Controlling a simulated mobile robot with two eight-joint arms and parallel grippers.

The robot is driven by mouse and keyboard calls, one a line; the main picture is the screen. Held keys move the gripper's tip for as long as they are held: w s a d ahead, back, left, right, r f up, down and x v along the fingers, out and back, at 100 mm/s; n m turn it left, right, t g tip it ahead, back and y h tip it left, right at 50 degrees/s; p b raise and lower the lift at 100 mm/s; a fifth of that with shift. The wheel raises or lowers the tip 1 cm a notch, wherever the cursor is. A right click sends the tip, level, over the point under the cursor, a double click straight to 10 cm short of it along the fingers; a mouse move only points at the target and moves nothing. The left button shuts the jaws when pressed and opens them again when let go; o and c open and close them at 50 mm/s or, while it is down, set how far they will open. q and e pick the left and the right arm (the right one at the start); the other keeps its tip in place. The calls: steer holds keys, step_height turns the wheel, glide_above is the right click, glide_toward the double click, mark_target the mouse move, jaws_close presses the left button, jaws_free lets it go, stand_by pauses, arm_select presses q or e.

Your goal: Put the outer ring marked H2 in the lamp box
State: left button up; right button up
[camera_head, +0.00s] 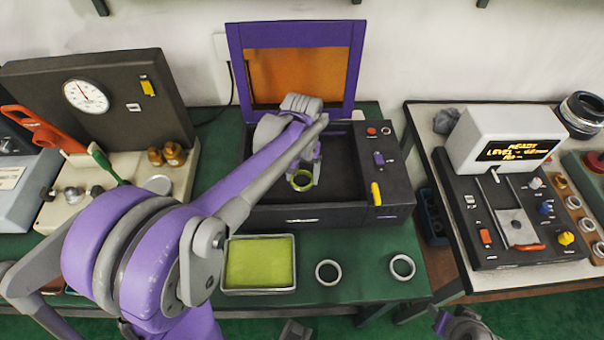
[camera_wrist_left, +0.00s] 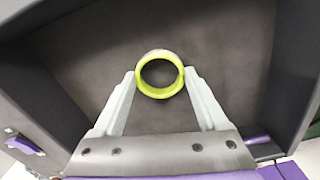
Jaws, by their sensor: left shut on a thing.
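The lamp box (camera_head: 302,216) is a dark open-topped box with its purple-framed orange lid (camera_head: 233,62) raised at the back. My left gripper (camera_head: 301,168) reaches down into it and is shut on a ring (camera_head: 302,181) with a yellow-green coating. In the left wrist view the left gripper (camera_wrist_left: 160,84) has one finger on each side of the ring (camera_wrist_left: 159,93), which is over the box's bare dark floor (camera_wrist_left: 225,60). I cannot tell whether the ring touches the floor. No H2 mark is readable on it.
A tray (camera_head: 258,291) of yellow-green liquid stands in front of the box. Two plain rings, one (camera_head: 328,272) and another (camera_head: 402,267), lie on the green table to its right. A gauge unit (camera_head: 110,110) stands left; a display device (camera_head: 507,140) stands on the right table.

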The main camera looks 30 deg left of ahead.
mark_target(302, 178)
arm_select(q)
steer(key=o, duration=1.3)
steer(key=shift+f, duration=0.1)
steer(key=shift+o, duration=0.2)
step_height(302, 178, up, 12)
steer(key=p, duration=0.1)
